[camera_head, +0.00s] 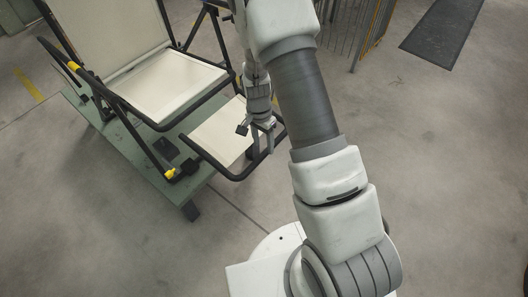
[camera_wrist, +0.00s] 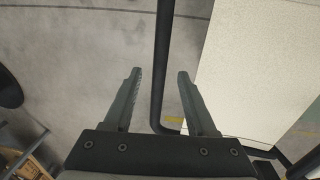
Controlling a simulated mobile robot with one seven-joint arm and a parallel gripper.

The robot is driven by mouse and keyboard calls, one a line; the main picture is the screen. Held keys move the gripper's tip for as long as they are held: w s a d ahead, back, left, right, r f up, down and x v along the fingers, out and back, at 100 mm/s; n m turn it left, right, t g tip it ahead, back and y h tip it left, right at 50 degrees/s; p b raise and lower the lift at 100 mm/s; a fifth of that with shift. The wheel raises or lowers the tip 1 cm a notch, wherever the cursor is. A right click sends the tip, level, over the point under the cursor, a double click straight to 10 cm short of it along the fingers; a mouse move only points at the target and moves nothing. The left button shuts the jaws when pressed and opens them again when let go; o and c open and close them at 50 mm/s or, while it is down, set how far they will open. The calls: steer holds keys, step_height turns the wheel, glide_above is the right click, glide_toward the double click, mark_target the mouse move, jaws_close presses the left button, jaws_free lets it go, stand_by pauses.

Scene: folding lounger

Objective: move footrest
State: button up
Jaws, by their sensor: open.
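The lounger (camera_head: 178,88) has cream panels and a black tube frame. Its footrest (camera_head: 218,133) is a cream panel in a black tube frame at the front end, low beside the seat. My gripper (camera_head: 262,145) is over the footrest's right side, jaws pointing down. In the wrist view my gripper (camera_wrist: 159,74) is open, with a black footrest tube (camera_wrist: 163,50) running between its two fingers in the picture. I cannot tell whether the fingers straddle the tube or are still above it. The footrest's cream panel (camera_wrist: 255,75) lies right of the fingers. My arm hides part of the scene.
The lounger stands on a green platform (camera_head: 95,135) with a dark leg at its front corner. Yellow-marked joints (camera_head: 171,173) sit on the frame. A metal rack (camera_head: 352,28) and a dark mat (camera_head: 442,32) are at the back right. The concrete floor in front is clear.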

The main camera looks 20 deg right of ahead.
mark_target(264, 152)
steer(key=shift+s+f+b, duration=0.1)
steer(key=shift+f+b, duration=0.2)
steer(key=shift+f, duration=1.5)
jaws_close()
